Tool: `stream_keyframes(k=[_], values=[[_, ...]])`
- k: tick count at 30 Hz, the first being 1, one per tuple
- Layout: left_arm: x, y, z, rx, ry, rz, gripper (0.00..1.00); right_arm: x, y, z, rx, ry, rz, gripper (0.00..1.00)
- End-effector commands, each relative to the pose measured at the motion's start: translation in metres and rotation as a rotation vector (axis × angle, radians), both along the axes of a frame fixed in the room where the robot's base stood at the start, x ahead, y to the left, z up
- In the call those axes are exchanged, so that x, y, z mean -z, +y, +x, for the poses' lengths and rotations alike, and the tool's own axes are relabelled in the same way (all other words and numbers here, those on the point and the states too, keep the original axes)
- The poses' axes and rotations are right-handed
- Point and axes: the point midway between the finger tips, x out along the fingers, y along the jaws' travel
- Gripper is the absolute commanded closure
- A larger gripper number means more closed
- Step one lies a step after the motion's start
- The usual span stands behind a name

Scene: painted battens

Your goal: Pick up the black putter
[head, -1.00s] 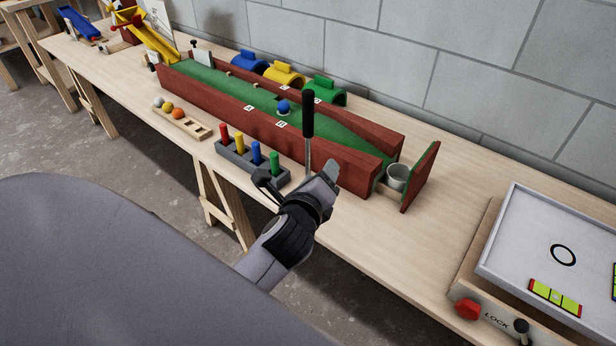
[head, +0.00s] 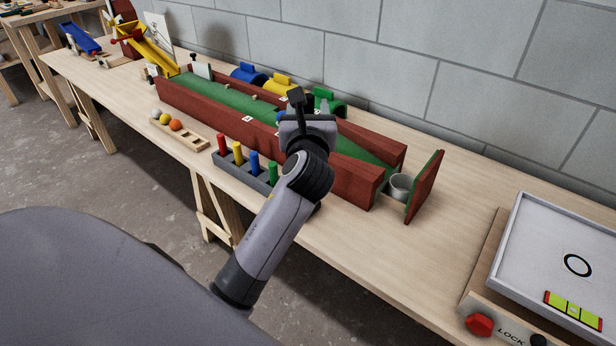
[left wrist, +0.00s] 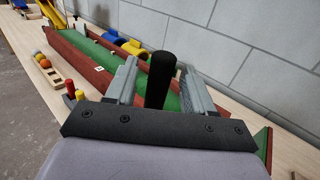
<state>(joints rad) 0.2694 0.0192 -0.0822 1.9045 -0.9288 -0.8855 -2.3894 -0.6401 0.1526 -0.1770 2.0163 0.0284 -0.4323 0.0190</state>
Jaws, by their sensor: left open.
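The black putter stands upright at the green-floored lane (head: 232,98) with dark red walls. In the head view only the top of its black grip (head: 297,97) shows; my gripper and wrist hide the rest. In the left wrist view the black grip (left wrist: 161,84) stands between the two fingers, with a visible gap at the left finger. My left gripper (head: 306,122) is open around the grip, and it also shows in the left wrist view (left wrist: 160,70). The putter's shaft and head are hidden. My right gripper is not in view.
A grey holder with coloured pegs (head: 238,153) sits just left of my arm. A wooden ball rack (head: 184,127) lies further left. Blue, yellow and green arches (head: 280,84) stand behind the lane. A metal cup (head: 400,186) is at its right end. A white tray (head: 548,225) lies at right.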

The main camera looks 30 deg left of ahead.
Motion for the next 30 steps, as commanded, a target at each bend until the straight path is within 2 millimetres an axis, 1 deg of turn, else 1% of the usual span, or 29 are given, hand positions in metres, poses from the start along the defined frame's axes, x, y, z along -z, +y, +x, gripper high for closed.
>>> stream_keyframes(k=[3, 10, 11, 12, 14, 15, 25, 30], values=[[0.0, 0.006, 0.008, 0.0, -0.001, -0.001, 0.47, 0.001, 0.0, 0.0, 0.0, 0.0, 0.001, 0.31], [0.0, 0.006, 0.009, 0.001, -0.001, -0.001, 0.47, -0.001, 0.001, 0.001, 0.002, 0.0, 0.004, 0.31], [0.0, 0.006, 0.009, 0.001, -0.001, -0.001, 0.54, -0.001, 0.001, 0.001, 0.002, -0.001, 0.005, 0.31], [0.0, 0.006, 0.008, 0.001, -0.001, -0.001, 0.67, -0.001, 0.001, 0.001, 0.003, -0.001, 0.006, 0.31], [0.0, 0.006, 0.008, 0.001, -0.001, -0.001, 0.86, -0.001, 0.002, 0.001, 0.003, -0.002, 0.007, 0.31], [0.0, 0.006, 0.008, 0.001, -0.001, -0.001, 0.99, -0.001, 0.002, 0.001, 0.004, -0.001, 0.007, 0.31], [-0.003, 0.006, 0.008, 0.001, -0.004, 0.0, 1.0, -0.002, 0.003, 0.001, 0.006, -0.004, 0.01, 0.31], [-0.016, 0.006, 0.008, 0.001, -0.006, -0.001, 1.0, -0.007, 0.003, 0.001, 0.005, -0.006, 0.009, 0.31]])
